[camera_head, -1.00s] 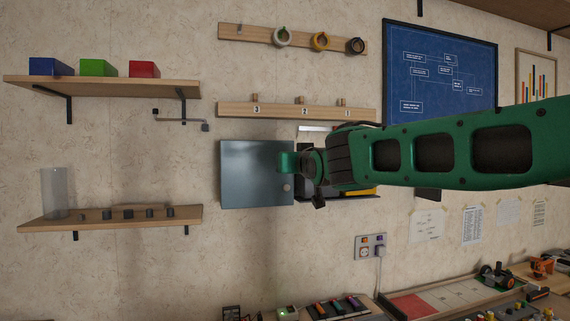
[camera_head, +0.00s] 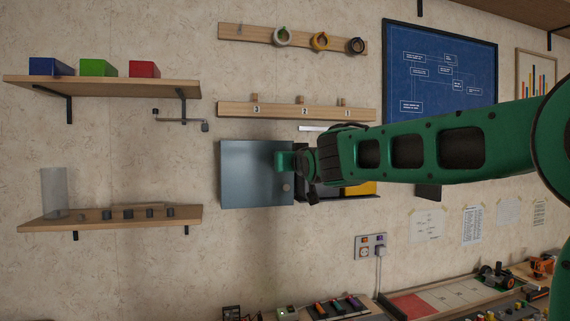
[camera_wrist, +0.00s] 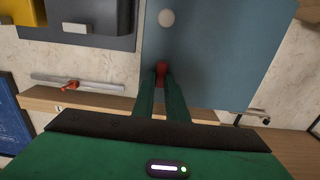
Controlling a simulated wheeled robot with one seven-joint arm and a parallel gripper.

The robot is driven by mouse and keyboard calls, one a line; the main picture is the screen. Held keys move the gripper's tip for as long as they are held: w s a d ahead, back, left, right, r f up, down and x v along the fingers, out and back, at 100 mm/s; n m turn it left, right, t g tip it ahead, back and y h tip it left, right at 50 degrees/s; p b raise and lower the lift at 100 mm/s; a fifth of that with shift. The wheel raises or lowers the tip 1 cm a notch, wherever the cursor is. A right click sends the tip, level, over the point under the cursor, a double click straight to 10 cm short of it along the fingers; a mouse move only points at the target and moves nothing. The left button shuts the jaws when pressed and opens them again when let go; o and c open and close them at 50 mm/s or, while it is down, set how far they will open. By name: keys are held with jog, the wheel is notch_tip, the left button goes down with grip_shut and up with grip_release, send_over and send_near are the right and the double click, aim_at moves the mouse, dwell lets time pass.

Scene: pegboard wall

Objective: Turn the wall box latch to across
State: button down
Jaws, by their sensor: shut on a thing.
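The wall box (camera_head: 245,180) is a blue-grey box with a flat front, fixed to the wall left of my arm. Its front fills the upper right of the wrist view (camera_wrist: 225,50). The latch (camera_wrist: 161,68) shows as a small red piece between my fingertips. My gripper (camera_wrist: 160,76) is shut on it, at the box's right part in the head view (camera_head: 288,161). My fingers hide most of the latch, so I cannot tell its angle. A pale round knob (camera_head: 286,188) sits on the box front below my gripper; it also shows in the wrist view (camera_wrist: 166,18).
Dark bins, one with a yellow part (camera_head: 361,188), hang right of the box behind my arm. A numbered wooden rail (camera_head: 280,110) runs above the box. A hooked metal bar (camera_head: 180,120) and a shelf (camera_head: 110,217) are at the left. The wall below the box is clear.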

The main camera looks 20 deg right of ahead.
jog(key=n, duration=1.2)
jog(key=a+f+n, duration=0.1)
jog(key=n, duration=0.5)
jog(key=shift+f, duration=0.1)
dwell(0.8)
jog(key=c, duration=1.8)
grip_release()
jog(key=shift+a, duration=0.1)
jog(key=shift+o, duration=0.2)
